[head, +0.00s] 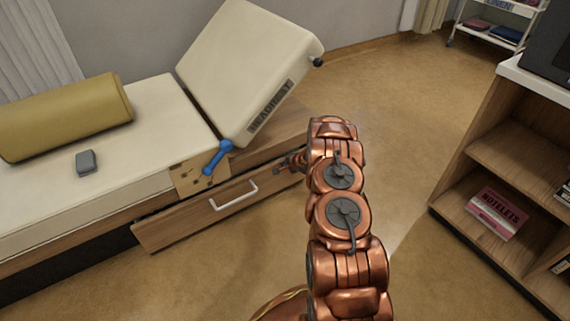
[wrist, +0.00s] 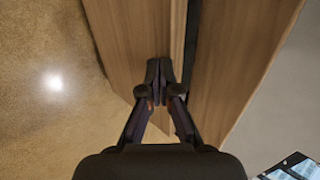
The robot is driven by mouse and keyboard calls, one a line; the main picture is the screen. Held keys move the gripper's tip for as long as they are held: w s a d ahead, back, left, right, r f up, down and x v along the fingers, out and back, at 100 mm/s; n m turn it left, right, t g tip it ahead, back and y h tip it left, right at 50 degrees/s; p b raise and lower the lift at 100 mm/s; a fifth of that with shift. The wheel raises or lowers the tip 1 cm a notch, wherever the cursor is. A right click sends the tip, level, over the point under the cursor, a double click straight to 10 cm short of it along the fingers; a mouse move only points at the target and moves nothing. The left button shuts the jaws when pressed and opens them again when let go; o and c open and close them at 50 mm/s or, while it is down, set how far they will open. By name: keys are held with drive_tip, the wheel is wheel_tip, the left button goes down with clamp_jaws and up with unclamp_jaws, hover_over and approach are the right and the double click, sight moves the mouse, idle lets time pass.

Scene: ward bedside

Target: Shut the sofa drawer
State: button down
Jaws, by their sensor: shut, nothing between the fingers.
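The sofa drawer (head: 185,222) has a wooden front with a white bar handle (head: 235,196). It stands pulled out from the base of the cream sofa (head: 60,205). My gripper (head: 283,163) is by the right end of the drawer front, right of the handle and partly hidden by my copper arm. In the wrist view my gripper (wrist: 159,72) is shut and empty, its fingertips over a wooden panel (wrist: 130,40). A dark gap (wrist: 193,35) separates that wood from another wooden panel (wrist: 235,60). I cannot tell whether the fingertips touch the wood.
The raised headrest (head: 245,65) and a blue lever (head: 218,156) are above the drawer. A yellow bolster (head: 65,115) and a grey remote-like object (head: 86,161) lie on the sofa. A wooden shelf (head: 520,155) stands at right. The floor (head: 215,285) before the drawer is clear.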

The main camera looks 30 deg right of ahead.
drive_tip(key=w+p, duration=0.2)
drive_tip(key=p, duration=0.1)
drive_tip(key=shift+w+a+r+p, duration=0.1)
drive_tip(key=shift+r+p, duration=0.1)
drive_tip(key=shift+p, duration=0.15)
drive_tip(key=shift+f, duration=0.1)
drive_tip(key=shift+a, duration=0.1)
